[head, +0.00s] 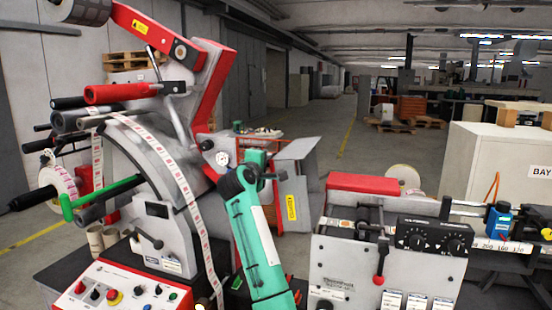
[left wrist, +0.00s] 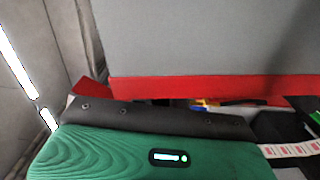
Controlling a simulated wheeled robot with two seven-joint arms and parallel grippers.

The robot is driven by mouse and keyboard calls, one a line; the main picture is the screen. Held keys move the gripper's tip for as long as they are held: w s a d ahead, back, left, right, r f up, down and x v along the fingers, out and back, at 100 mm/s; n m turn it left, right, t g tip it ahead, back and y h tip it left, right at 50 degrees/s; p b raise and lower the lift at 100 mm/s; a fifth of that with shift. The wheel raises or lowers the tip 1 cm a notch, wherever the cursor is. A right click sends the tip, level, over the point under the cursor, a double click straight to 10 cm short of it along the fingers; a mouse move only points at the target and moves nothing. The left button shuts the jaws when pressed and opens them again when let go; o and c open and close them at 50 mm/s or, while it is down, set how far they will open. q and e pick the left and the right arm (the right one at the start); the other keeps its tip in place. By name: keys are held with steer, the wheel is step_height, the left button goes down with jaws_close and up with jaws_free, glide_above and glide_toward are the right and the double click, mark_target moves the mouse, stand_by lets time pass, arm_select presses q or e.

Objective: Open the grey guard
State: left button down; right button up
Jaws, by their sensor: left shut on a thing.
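The grey guard (head: 296,160) is a box-like grey panel standing at an angle in the middle of the head view, beside the red and grey rewinder frame. In the left wrist view a large grey panel with a red lower edge (left wrist: 210,88) fills the top, close beyond my gripper's dark front. The fingertips are hidden there. My right gripper is in neither view.
A printed label web (head: 170,165) runs down the rewinder left of my arm. A control panel (head: 120,290) with buttons is at lower left. A second unit with a red top (head: 375,183) and dark knobs stands to the right. Open floor lies behind.

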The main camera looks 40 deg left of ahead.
arm_select(q)
steer(key=shift+s+a+f+n, duration=0.15)
steer(key=shift+a+f+n, duration=0.15)
steer(key=shift+a+f, duration=0.2)
steer(key=shift+d, duration=0.1)
steer(key=c, duration=1.5)
jaws_free()
steer(key=shift+o, duration=0.2)
steer(key=b+v, duration=0.5)
steer(key=v, duration=0.8)
steer(key=shift+s, duration=0.35)
steer(key=shift+d, duration=0.1)
